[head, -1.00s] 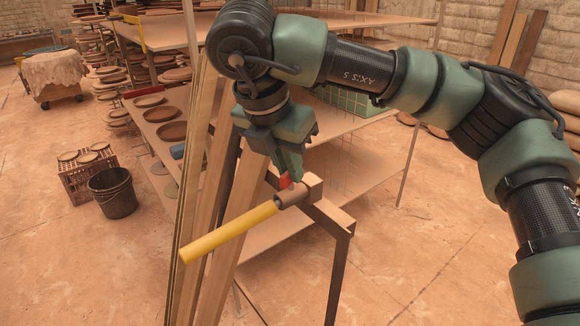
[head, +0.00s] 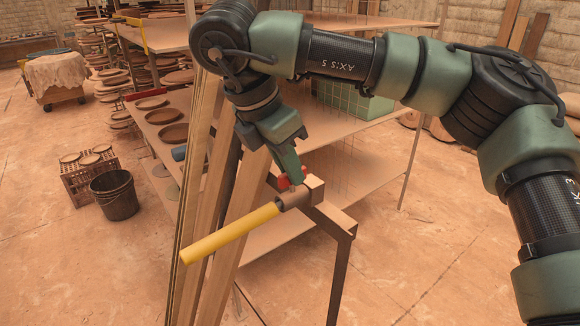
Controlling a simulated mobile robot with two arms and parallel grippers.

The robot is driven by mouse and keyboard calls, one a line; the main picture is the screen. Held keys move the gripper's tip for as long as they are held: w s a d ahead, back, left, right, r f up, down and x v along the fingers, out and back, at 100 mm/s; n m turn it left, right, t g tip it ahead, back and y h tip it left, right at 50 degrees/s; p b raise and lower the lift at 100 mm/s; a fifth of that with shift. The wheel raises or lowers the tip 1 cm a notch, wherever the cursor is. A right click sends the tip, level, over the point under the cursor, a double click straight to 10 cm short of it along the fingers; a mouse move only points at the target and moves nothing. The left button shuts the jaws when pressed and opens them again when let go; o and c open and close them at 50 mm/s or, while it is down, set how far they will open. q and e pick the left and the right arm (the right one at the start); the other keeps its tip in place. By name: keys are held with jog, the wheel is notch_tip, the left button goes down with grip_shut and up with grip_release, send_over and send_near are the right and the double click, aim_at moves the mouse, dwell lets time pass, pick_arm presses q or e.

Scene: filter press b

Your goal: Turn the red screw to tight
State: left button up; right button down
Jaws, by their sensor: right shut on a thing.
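The red screw (head: 284,183) sits on top of the brown block (head: 314,187) at the end of a yellow-handled bar, at the head of a dark metal stand. My right gripper (head: 291,174) comes down on it from above, tilted, and is shut on the red screw. Its fingers hide part of the screw. The yellow handle (head: 230,233) points down and to the left from the block. My left gripper does not show.
Upright wooden boards (head: 209,203) stand just left of the stand. Behind are shelves (head: 345,172) with a green box (head: 352,101). A black bucket (head: 114,195) and a crate (head: 88,176) stand on the floor at left. The floor at lower right is clear.

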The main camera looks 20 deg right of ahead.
jog(key=c, duration=1.5)
grip_release()
jog(key=shift+r, duration=0.1)
jog(key=v, duration=0.7)
jog(key=shift+s+a+r, duration=0.1)
jog(key=shift+a+r, duration=0.1)
